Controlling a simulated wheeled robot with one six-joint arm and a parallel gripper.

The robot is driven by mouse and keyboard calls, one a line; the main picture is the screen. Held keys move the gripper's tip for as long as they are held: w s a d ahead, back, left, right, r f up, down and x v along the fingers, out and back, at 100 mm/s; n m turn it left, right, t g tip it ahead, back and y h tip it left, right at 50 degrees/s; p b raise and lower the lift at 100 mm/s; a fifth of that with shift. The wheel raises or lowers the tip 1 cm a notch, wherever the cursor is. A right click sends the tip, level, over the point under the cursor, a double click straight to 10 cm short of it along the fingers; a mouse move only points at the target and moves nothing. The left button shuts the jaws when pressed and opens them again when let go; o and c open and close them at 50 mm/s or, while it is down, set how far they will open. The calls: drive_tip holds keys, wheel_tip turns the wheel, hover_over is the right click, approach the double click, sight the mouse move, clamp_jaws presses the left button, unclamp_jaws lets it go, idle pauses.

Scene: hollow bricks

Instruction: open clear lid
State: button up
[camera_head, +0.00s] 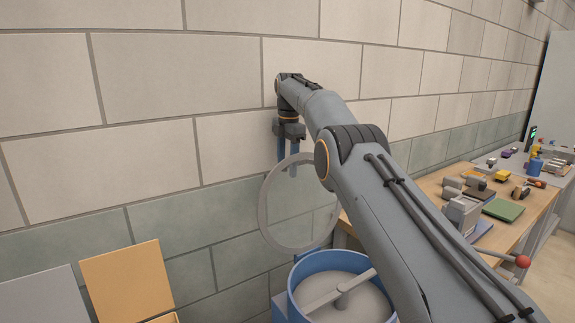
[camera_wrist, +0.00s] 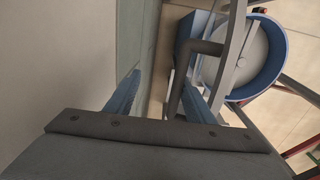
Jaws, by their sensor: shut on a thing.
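The clear lid (camera_head: 264,211) is a round see-through disc with a grey rim. It stands tilted up, nearly upright, above the blue round tub (camera_head: 323,258), whose top is uncovered. My gripper (camera_head: 288,172) points down at the lid's upper edge, with its blue fingers beside the rim. In the wrist view my gripper (camera_wrist: 160,98) has a grey bent handle (camera_wrist: 182,75) between its fingers, and it is shut on this part of the lid. The lid's edge (camera_wrist: 236,45) shows beyond it. The tub (camera_wrist: 268,62) lies below, with a grey bar across its inside.
A brick wall (camera_head: 160,80) rises close behind my gripper and the lid. A wooden bench (camera_head: 440,195) with tools, a vise and a green book stands at the right. An orange-yellow panel (camera_head: 127,280) and a grey panel stand at the lower left.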

drive_tip(key=shift+w+r, duration=0.15)
drive_tip(key=shift+r, duration=0.5)
